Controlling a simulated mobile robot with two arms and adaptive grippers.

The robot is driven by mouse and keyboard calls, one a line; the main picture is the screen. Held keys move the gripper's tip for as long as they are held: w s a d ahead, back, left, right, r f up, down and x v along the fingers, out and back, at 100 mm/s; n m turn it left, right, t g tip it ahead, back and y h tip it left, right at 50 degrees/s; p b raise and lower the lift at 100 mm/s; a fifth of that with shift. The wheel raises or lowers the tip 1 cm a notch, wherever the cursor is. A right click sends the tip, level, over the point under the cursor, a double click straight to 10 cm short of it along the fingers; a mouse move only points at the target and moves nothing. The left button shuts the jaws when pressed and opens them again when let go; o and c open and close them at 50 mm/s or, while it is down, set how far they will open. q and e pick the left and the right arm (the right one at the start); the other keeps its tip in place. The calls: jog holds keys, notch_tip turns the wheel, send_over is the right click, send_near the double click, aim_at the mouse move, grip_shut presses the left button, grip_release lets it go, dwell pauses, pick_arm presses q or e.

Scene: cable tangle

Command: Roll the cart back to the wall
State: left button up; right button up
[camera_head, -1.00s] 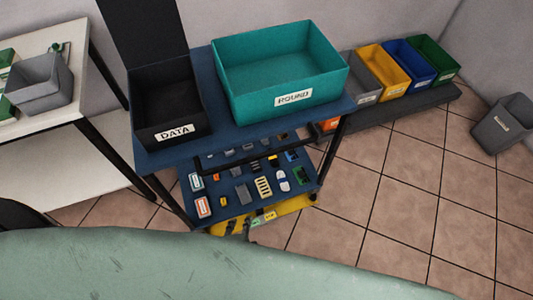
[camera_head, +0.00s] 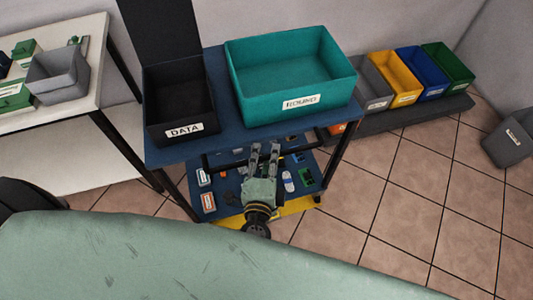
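The cart has a blue top shelf (camera_head: 222,134), a blue middle shelf (camera_head: 231,209) with small parts and a yellow bottom shelf (camera_head: 298,205). It stands in front of the grey wall, right of the white table. A dark bar (camera_head: 226,159) runs across its near side under the top shelf. My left gripper (camera_head: 264,147) is in front of the cart, its fingers pointing up at that bar. A narrow gap shows between the fingers, with nothing seen in it. I cannot tell whether they touch the bar. My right gripper is out of view.
A black DATA bin (camera_head: 180,103) and a teal bin (camera_head: 292,103) stand on the cart's top. A white table (camera_head: 92,48) with a grey bin (camera_head: 57,75) is at left. Coloured bins (camera_head: 403,78) line a low shelf at right. The tiled floor (camera_head: 405,215) right of the cart is clear.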

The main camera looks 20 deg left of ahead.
pick_arm(q)
jog(key=shift+w+f, duration=0.1)
jog(key=shift+w, duration=0.2)
grip_shut()
dwell(0.5)
